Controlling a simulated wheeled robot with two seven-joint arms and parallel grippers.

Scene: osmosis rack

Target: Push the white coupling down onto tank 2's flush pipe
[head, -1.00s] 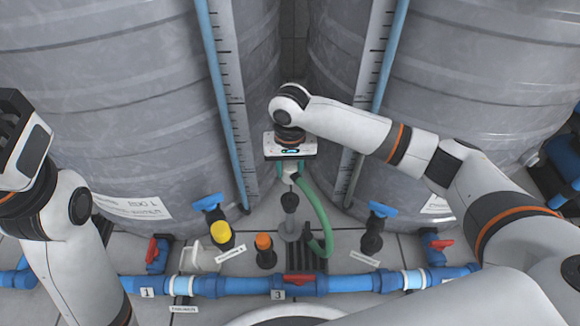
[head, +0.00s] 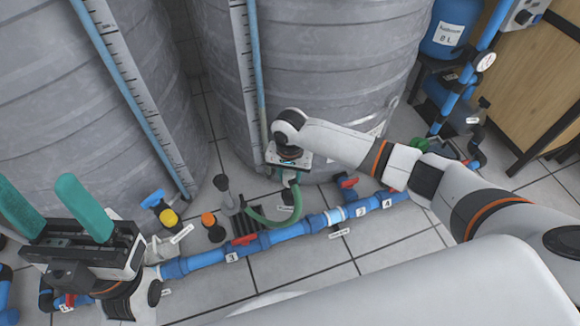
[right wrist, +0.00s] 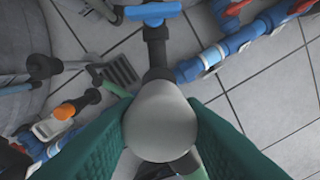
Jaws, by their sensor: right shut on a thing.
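My right gripper (head: 287,178) is low in front of the middle tank (head: 330,70), above the floor piping. In the right wrist view, its green fingers (right wrist: 163,125) are shut on the rounded white coupling (right wrist: 160,118). A green hose (head: 272,219) curves from under the gripper to the floor drain area. Beyond the coupling, a dark pipe (right wrist: 156,58) with a blue valve handle (right wrist: 152,11) lines up with it. The coupling hides the pipe's end, so I cannot tell whether they touch. My left gripper (head: 40,190) is open and empty at the lower left.
A blue manifold pipe (head: 285,235) with red valve handles runs along the floor. An orange-capped stub (head: 208,220), a yellow-capped one (head: 169,218) and a grey upright pipe (head: 225,190) stand left of my right gripper. Open tiled floor (head: 400,240) lies at the right.

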